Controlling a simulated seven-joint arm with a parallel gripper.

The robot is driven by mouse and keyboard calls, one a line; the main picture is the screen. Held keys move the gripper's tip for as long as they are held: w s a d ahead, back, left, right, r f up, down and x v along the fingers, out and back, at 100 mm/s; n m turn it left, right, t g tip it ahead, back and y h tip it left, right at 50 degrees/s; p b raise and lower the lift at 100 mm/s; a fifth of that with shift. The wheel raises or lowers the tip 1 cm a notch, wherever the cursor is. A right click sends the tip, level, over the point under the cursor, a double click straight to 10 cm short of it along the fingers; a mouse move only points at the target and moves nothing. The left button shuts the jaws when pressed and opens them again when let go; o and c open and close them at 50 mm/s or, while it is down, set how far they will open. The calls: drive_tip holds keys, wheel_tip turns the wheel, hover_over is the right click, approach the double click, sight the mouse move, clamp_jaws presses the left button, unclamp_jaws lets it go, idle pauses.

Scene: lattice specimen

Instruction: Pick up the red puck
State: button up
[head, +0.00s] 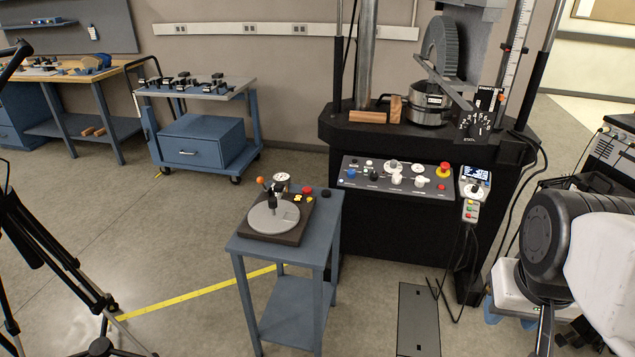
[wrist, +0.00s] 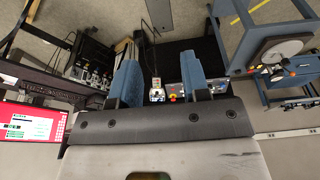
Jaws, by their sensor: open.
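The red puck (head: 307,190) is a small red disc in the head view. It lies near the back edge of the small blue-grey stand (head: 327,232), beside a black disc (head: 326,194). A dark base with a round grey plate (head: 262,220) and an upright gauge fills the front left of the stand top. In the wrist view my gripper (wrist: 159,62) has its two blue fingers wide apart with nothing between them. The stand shows at the upper right of that view, well away from my fingers. I cannot make out the puck there.
A black testing machine (head: 410,220) with a knobbed control panel (head: 397,178) stands just behind and right of the stand. A tripod (head: 50,250) is at the left. A blue cart (head: 205,140) stands farther back. Open floor lies left of the stand.

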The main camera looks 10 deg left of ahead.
idle(0.5)
drive_tip(key=o, duration=0.6)
drive_tip(key=shift+c, duration=0.2)
